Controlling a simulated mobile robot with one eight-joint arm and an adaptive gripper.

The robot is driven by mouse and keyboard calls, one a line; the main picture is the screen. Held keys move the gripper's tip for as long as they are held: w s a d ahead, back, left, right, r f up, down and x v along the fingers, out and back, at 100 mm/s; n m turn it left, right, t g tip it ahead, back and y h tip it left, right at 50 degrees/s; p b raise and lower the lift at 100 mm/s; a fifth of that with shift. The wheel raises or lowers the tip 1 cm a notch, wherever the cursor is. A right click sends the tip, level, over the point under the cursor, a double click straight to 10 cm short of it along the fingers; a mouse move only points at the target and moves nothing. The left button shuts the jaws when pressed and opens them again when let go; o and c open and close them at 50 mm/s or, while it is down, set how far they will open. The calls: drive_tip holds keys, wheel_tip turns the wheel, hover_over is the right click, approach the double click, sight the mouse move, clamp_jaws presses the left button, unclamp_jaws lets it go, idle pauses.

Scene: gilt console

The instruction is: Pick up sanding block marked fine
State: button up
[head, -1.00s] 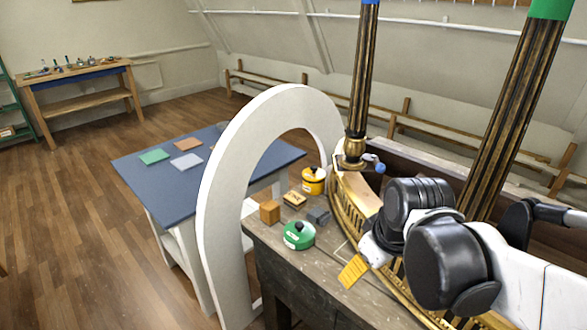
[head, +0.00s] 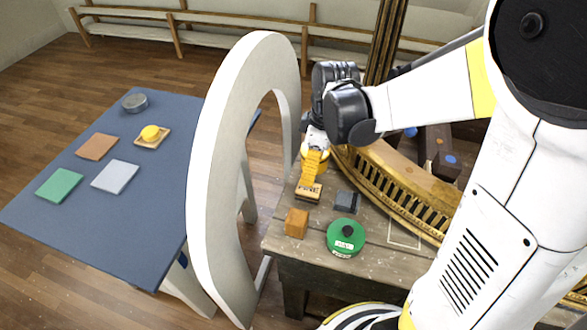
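The sanding block (head: 308,192), tan with a dark label reading FINE, lies on the worn workbench (head: 385,262), near its far left edge. My arm reaches in from the right. My gripper (head: 313,165) is just above and behind the block, with a yellow, lettered piece at its end pointing down toward it. The fingertips are too small and hidden to show whether they are open or touch the block. A yellow tin (head: 318,158) is largely hidden behind my gripper.
A wooden cube (head: 296,223), a grey block (head: 347,202) and a green tin (head: 345,239) stand close by. A white arch (head: 209,190) rises along the bench's left side. A gilt curved rail (head: 400,185) borders the right. A blue table (head: 120,235) holds coloured pads.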

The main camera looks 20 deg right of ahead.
drive_tip(key=b, duration=0.2)
hover_over(308, 189)
drive_tip(key=f, duration=0.4)
drive_tip(key=shift+s+d+f, duration=0.15)
drive_tip(key=shift+d+f, duration=0.1)
drive_tip(key=f, duration=0.2)
drive_tip(key=f+b, duration=0.2)
drive_tip(key=f, duration=0.1)
drive_tip(key=shift+w+a+f, duration=0.15)
drive_tip(key=shift+w+f, duration=0.1)
drive_tip(key=shift+f, duration=0.05)
drive_tip(key=shift+r, duration=0.1)
drive_tip(key=shift+c, duration=0.6)
drive_tip(key=c, duration=1.2)
